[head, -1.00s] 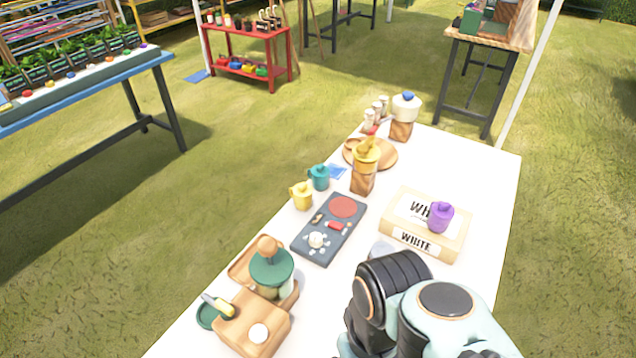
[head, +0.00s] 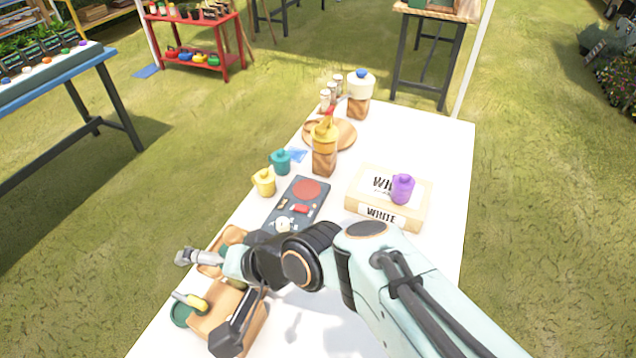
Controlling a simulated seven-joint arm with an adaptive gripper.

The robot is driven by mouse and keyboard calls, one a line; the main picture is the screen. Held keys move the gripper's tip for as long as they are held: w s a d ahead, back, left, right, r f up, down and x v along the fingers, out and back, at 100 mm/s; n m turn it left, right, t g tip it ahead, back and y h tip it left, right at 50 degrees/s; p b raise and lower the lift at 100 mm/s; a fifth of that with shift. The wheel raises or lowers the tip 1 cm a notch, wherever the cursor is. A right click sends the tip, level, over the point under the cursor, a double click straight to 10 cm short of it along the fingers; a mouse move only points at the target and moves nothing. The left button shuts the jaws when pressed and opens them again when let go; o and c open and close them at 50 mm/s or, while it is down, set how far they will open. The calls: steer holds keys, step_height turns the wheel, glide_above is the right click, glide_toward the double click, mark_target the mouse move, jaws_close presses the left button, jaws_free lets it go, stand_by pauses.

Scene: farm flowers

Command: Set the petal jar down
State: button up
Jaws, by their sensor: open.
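The jar with a green lid and round wooden knob, which I take for the petal jar, was at the front left of the white table (head: 440,150). My arm now covers that spot, so I cannot see clearly how the jar stands. A wooden tray (head: 226,238) shows partly behind my arm. My gripper (head: 213,298) is over the front left of the table, with its fingers spread apart. One finger is dark and low over a wooden block. Whether it touches the jar is hidden.
A wooden block (head: 204,322) with a yellow-handled tool (head: 190,300) lies close to my gripper. A WHITE box (head: 425,207) carries a purple mug (head: 402,189).

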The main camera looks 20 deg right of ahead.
steer(key=w+d+f+m+t+y, duration=0.2)
steer(key=w+d+m+t, duration=0.15)
steer(key=w+m, duration=0.65)
steer(key=w+d+f+m+t+h, duration=0.2)
steer(key=w+d+f+m+t, duration=0.15)
steer(key=d+m, duration=0.45)
steer(key=s+d+f+m+h, duration=0.2)
steer(key=d+f+m, duration=0.2)
steer(key=f, duration=0.1)
steer(key=s+d+f+m+h, duration=0.2)
steer(key=d+f+m, duration=0.2)
steer(key=d+f, duration=0.1)
steer(key=s+d+f+m+h, duration=0.2)
steer(key=s+d+f+m, duration=0.1)
steer(key=d+f+m, duration=0.2)
steer(key=shift+d+f, duration=0.25)
steer(key=shift+f, duration=0.5)
steer(key=shift+w+d, duration=0.15)
steer(key=shift+d, duration=0.05)
steer(key=x, duration=0.6)
steer(key=shift+w+f, duration=0.1)
steer(key=c, duration=1.3)
